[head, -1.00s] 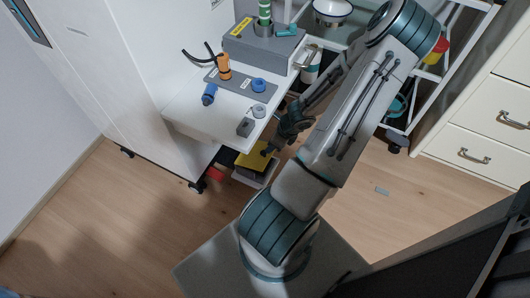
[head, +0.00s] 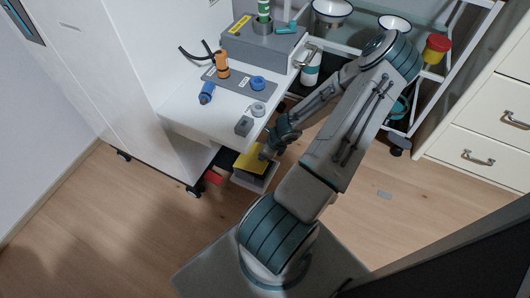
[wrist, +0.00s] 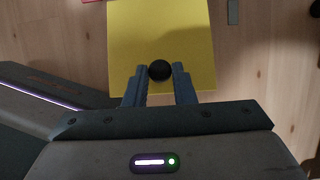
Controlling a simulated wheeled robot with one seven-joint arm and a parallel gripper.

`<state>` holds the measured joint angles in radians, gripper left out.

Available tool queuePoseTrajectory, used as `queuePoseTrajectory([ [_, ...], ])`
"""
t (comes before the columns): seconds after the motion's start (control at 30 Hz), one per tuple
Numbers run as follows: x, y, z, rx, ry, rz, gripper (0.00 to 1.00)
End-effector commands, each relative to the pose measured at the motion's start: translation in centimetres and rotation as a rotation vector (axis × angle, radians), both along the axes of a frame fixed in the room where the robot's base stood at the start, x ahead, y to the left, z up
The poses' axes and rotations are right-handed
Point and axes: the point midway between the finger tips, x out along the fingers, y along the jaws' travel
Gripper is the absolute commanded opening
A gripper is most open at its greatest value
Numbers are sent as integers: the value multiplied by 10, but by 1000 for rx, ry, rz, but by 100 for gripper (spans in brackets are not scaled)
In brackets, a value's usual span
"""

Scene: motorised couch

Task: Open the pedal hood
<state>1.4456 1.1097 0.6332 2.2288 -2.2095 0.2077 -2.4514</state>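The pedal hood is a yellow square panel (head: 248,161) on a low pale box (head: 255,183) near the floor, below the white table. It fills the upper middle of the wrist view (wrist: 160,30). A black round knob (wrist: 160,70) sits near the hood's near edge. Whether the hood is raised off the box is hard to tell.
The white table (head: 190,118) overhangs just behind the hood, bearing a grey box (head: 262,45), an orange bottle (head: 222,65) and blue pieces. A red piece (head: 213,177) lies left of the hood. A wire-frame trolley and drawers (head: 485,125) stand right. Floor in front is clear.

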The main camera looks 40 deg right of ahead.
Motion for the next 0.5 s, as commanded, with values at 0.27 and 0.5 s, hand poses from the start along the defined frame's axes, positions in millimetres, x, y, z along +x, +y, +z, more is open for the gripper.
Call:
queuePoseTrajectory([
  [0.27, 2, 0, 2, -1, 0, 1, 0],
  [0.5, 11, 4, 13, -2, -3, 4, 0],
])
